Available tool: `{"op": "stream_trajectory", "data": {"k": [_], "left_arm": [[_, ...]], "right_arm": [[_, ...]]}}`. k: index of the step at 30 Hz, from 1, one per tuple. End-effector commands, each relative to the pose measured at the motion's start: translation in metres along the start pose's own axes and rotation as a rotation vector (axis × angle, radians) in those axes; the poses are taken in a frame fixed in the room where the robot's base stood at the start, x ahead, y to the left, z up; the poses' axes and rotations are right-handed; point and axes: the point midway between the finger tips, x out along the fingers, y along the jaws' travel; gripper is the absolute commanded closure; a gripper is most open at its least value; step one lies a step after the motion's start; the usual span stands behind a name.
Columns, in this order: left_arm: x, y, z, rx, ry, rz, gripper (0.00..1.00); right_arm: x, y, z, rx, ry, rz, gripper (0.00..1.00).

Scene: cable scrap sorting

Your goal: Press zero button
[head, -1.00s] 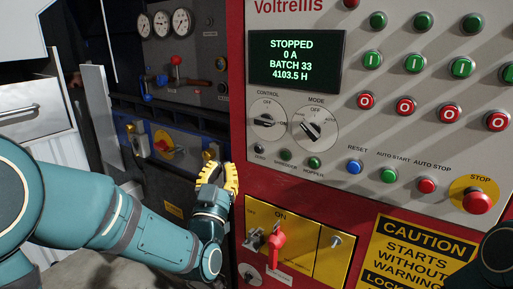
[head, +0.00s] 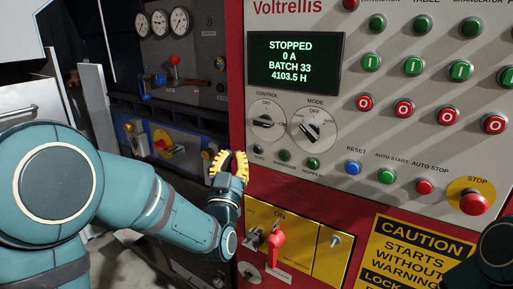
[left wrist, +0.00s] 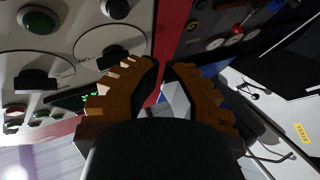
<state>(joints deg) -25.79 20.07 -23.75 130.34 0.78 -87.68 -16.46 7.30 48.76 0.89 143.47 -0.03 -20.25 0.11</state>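The zero button (head: 258,150) is a small dark button on the grey panel, below the control dial (head: 265,122). Its label is small. In the left wrist view a dark round button (left wrist: 116,8) at the top edge appears to be the same one. My left gripper (head: 228,158) has yellow ridged fingers and is left of and slightly below the button, in front of the red cabinet edge, not touching the button. In the left wrist view its fingertips (left wrist: 164,64) curve inward with a narrow gap and nothing between them.
Green shredder (head: 285,156) and hopper (head: 313,163) buttons sit right of the zero button. The blue reset button (head: 353,167) and red stop button (head: 473,203) are further right. A yellow plate with a red lever (head: 275,248) is below. The display (head: 295,62) reads STOPPED.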

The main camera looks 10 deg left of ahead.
Motion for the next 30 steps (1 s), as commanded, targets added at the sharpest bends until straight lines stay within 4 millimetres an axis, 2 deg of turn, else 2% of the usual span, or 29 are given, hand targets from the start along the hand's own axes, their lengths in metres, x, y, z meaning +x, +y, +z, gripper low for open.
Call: {"op": "stream_trajectory", "data": {"k": [3,12,30], "left_arm": [[0.013,0.007,0.006,0.0,0.0,0.001,1.0],[0.03,0.016,0.017,0.0,0.001,-0.001,1.0],[0.032,0.018,0.018,0.0,0.0,0.0,1.0]], "right_arm": [[-0.005,-0.002,0.001,0.0,-0.003,0.0,1.0],[0.006,0.002,0.0,0.0,0.002,0.0,1.0],[0.006,0.002,-0.001,-0.001,0.003,0.0,1.0]]}}
